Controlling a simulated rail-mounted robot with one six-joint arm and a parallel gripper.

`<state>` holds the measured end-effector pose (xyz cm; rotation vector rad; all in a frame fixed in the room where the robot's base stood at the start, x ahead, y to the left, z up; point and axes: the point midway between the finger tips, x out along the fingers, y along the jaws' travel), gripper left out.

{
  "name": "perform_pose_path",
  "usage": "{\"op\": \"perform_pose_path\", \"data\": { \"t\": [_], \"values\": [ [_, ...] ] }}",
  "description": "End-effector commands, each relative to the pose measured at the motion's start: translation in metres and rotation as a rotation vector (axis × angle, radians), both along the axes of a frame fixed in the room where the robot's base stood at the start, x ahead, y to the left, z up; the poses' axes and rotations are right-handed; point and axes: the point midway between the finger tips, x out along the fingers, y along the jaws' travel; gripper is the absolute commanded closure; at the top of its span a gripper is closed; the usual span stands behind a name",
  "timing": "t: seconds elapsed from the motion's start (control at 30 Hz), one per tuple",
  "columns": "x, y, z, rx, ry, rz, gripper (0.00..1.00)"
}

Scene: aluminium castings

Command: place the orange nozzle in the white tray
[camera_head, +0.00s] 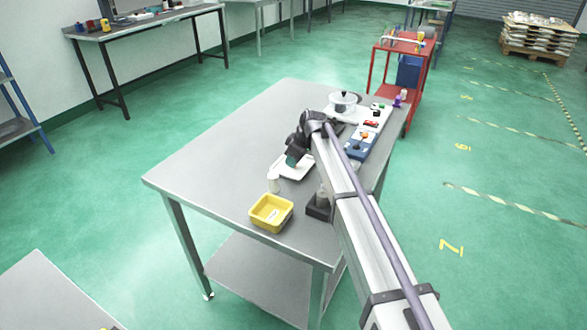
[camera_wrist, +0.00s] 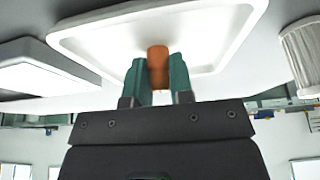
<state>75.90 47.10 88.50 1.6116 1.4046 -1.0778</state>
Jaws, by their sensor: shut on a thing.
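The orange nozzle (camera_wrist: 157,62) is held between the two green fingers of my gripper (camera_wrist: 157,80) in the wrist view. The white tray (camera_wrist: 215,38) lies behind the nozzle and fingertips there, with its raised rim around them. In the head view my gripper (camera_head: 294,159) points down over the white tray (camera_head: 299,173) on the grey table, and the nozzle is hidden. I cannot tell whether the nozzle touches the tray floor.
A white bottle (camera_head: 273,183) and a yellow bin (camera_head: 271,213) stand nearer the table front. A dark block (camera_head: 318,208) sits beside my arm. A blue box (camera_head: 359,147) and a lidded pot (camera_head: 343,104) stand farther back. The table's left side is clear.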

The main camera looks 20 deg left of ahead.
Motion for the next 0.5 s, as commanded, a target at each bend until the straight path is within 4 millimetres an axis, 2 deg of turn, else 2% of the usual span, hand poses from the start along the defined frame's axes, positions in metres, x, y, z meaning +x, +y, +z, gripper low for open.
{"op": "perform_pose_path", "data": {
  "t": [0.33,0.37,0.5],
  "values": [
    [0.0000,0.0000,-0.0042,0.000,0.000,0.000,1.00],
    [0.0000,0.0000,-0.0023,0.000,0.000,0.000,0.76],
    [0.0000,0.0000,-0.0019,0.000,0.000,0.000,0.63]
  ]
}}
